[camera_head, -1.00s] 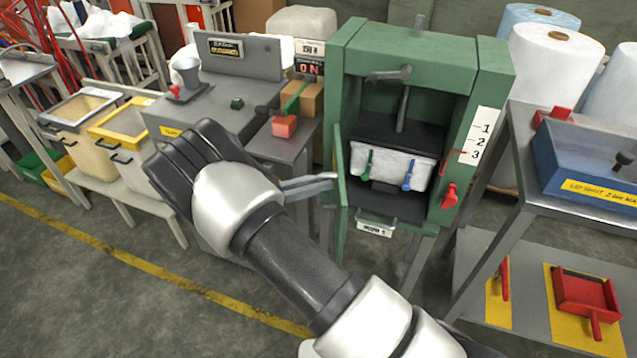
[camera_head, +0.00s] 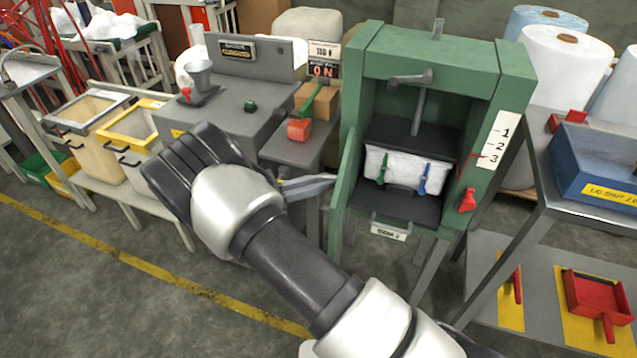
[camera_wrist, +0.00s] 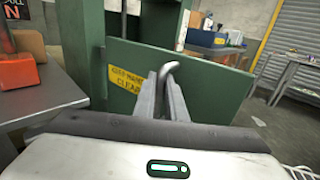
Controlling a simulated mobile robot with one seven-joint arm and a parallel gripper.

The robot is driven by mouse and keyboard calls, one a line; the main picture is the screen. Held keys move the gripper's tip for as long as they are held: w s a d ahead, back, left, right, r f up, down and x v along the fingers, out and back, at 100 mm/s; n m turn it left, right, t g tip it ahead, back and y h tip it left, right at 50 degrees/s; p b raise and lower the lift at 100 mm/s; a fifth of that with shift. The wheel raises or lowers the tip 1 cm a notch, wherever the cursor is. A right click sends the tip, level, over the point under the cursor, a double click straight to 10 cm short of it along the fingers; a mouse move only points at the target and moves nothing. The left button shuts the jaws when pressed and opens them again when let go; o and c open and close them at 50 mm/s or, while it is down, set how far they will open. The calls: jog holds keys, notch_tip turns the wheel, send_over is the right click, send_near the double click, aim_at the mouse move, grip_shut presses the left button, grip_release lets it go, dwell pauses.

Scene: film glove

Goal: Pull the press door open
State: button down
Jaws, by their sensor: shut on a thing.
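The green press (camera_head: 433,55) stands right of centre in the head view, its front open. Its green door (camera_head: 347,185) stands swung out at the left side and shows nearly edge-on. In the wrist view the door (camera_wrist: 215,75) fills the middle, with a yellow label. My gripper (camera_head: 328,181) is at the door's outer face. In the wrist view its fingers (camera_wrist: 172,92) are shut on the bent metal door handle (camera_wrist: 170,68), which shows between them. Inside the press is a white bale (camera_head: 398,170) with a green and a blue clip.
A grey table (camera_head: 560,212) with a blue box (camera_head: 600,172) stands right. The floor (camera_head: 120,290) in front is clear, with a yellow line.

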jog(key=shift+w+d+r, duration=0.1)
jog(key=shift+w, duration=0.05)
jog(key=c, duration=1.8)
grip_release()
jog(key=v, duration=1.7)
jog(key=shift+a+b, duration=0.2)
jog(key=shift+b, duration=0.1)
